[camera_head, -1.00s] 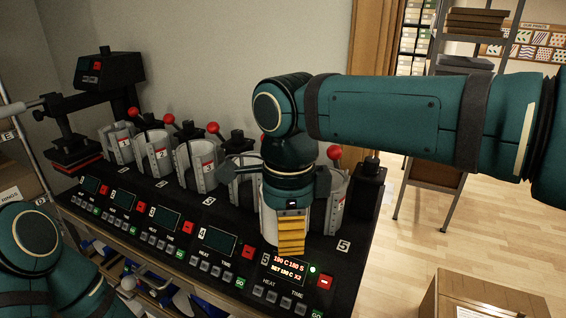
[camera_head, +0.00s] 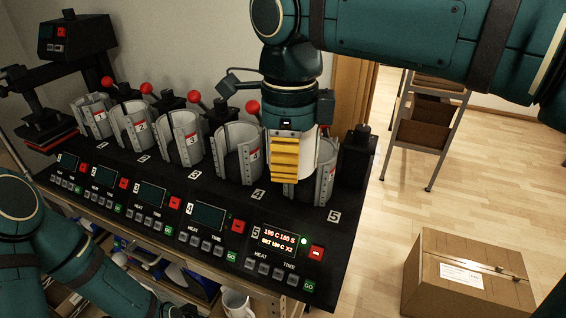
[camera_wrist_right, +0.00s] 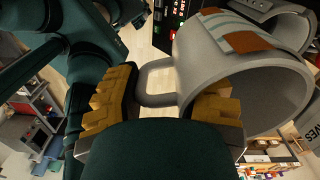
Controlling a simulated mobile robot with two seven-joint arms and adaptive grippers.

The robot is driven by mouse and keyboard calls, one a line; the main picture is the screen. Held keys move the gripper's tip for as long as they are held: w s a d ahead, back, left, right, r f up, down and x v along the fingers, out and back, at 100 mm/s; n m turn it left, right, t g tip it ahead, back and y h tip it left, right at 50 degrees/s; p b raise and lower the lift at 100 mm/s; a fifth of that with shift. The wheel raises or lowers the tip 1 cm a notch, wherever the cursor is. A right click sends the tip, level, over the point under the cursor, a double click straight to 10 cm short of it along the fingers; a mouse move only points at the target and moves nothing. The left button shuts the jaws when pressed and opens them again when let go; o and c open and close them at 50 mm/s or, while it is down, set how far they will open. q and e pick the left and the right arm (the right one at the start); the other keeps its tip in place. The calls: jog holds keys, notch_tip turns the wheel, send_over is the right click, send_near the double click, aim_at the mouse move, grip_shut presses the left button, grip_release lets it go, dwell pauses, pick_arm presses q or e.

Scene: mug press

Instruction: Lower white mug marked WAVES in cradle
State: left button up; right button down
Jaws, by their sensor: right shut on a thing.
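My right gripper (camera_head: 286,160) is shut on the handle of the white mug (camera_head: 308,146), at cradle 5 in the head view. In the right wrist view, the handle lies between the yellow fingers of the gripper (camera_wrist_right: 160,105). There the mug (camera_wrist_right: 255,92) is tilted across the picture, with a grey and orange band and part of the lettering at the right edge. Cradle 5 (camera_head: 325,178) is a grey, open-topped holder, partly hidden by the gripper and mug. I cannot tell how deep the mug sits in it. My left gripper is not in view.
Cradle 4 (camera_head: 240,150) and its red-knobbed lever stand close to the left of the gripper. Panel 5's display (camera_head: 277,238) is lit, with a green light. Another white mug (camera_head: 236,302) is below the counter. A cardboard box (camera_head: 468,275) sits on the floor at right.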

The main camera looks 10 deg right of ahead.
jog(key=shift+w+d+p, duration=0.2)
jog(key=shift+w+d, duration=0.5)
jog(key=shift+w, duration=0.3)
jog(key=shift+w+d+p, duration=0.25)
jog(key=shift+w+d, duration=0.4)
jog(key=shift+w, duration=0.4)
jog(key=shift+w+d+p, duration=0.2)
jog(key=shift+w+d, duration=0.5)
jog(key=shift+w, duration=0.3)
jog(key=shift+w+d+p, duration=0.75)
jog(key=shift+w+d, duration=0.7)
jog(key=shift+w, duration=0.7)
jog(key=shift+f+b, duration=3.05)
jog(key=shift+f, duration=3)
jog(key=c, duration=0.5)
grip_release()
jog(key=shift+s, duration=0.1)
